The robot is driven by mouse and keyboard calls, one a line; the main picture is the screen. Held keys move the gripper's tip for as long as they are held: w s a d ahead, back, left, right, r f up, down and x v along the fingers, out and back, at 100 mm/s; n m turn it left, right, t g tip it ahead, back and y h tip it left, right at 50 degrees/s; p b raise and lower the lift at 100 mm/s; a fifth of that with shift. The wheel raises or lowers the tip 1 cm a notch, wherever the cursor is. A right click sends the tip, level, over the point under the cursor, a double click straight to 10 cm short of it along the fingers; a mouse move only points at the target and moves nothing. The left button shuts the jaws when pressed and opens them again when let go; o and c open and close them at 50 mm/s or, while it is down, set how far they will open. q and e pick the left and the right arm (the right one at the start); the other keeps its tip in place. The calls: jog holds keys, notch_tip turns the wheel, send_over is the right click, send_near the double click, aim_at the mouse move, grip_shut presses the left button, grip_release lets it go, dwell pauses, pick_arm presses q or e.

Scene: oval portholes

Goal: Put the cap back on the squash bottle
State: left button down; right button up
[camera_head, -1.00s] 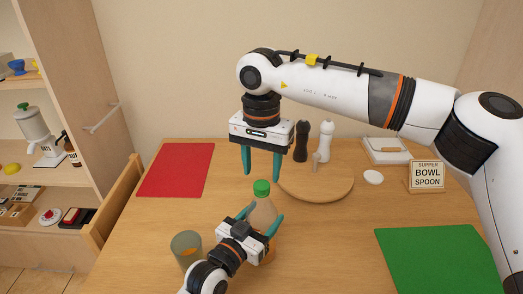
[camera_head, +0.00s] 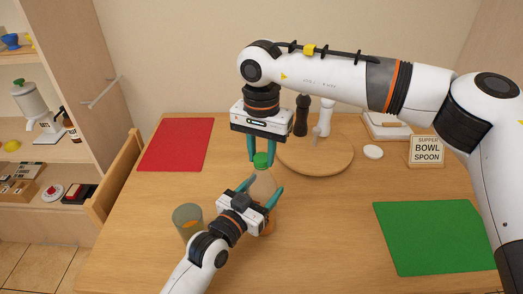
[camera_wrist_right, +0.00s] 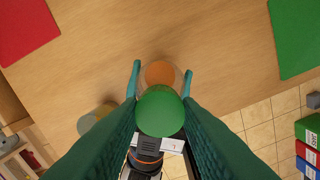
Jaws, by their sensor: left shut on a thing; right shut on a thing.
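The clear squash bottle (camera_head: 264,186) stands upright on the table with orange drink low inside. My left gripper (camera_head: 263,189) is shut on the bottle's body from the near side. My right gripper (camera_head: 264,161) points down from above and is shut on the cap. In the right wrist view the cap (camera_wrist_right: 160,110) lies between the right fingers, hiding most of the bottle, and the orange drink (camera_wrist_right: 160,73) shows behind it.
A glass (camera_head: 187,221) stands close left of my left gripper. A round wooden board (camera_head: 325,160) with a salt and a pepper mill lies behind right. A red mat (camera_head: 176,144) is at the left back, a green mat (camera_head: 435,237) at the right front. A sign (camera_head: 426,151) stands at the right.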

jog(key=m, duration=0.6)
jog(key=shift+m, duration=0.4)
jog(key=m, duration=0.8)
jog(key=shift+m, duration=0.3)
jog(key=m, duration=0.8)
jog(key=shift+f+m, duration=0.1)
jog(key=shift+m, duration=0.2)
jog(key=m, duration=0.6)
jog(key=shift+m, duration=0.4)
jog(key=o, duration=1.1)
jog(key=shift+c, duration=0.2)
